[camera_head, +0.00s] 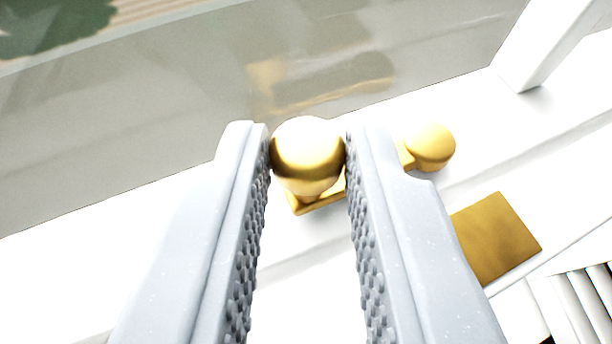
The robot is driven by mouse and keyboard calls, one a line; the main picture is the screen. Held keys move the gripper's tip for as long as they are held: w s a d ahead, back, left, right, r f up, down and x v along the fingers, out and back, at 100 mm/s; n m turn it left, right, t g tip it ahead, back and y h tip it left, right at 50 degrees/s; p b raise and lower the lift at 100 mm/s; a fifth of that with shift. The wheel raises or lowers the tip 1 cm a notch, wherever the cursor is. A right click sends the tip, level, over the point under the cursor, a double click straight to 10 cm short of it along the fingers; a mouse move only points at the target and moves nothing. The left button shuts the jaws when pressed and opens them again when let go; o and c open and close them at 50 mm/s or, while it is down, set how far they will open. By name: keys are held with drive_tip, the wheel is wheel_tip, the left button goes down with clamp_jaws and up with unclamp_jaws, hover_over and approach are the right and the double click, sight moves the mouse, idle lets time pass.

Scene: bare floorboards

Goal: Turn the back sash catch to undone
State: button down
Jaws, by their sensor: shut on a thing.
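The brass sash catch (431,148) sits on the white window frame. Its round knob (307,155) is between the fingertips of my gripper (308,150), which is shut on it. A brass arm runs from under the knob to the right, passing behind the right finger to a round pivot end. A square brass plate (496,237) lies to the right and below the pivot, on the white frame. The right finger hides part of the catch arm.
Window glass (150,130) fills the upper left and reflects the catch. A white upright bar (550,45) stands at the upper right. White slatted parts (585,305) show at the lower right. The white sash rail is bare left of the gripper.

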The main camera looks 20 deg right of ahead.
drive_tip(key=c, duration=1.3)
unclamp_jaws()
drive_tip(key=shift+b+v, duration=1.1)
drive_tip(key=shift+v, duration=2.6)
drive_tip(key=shift+f, duration=0.1)
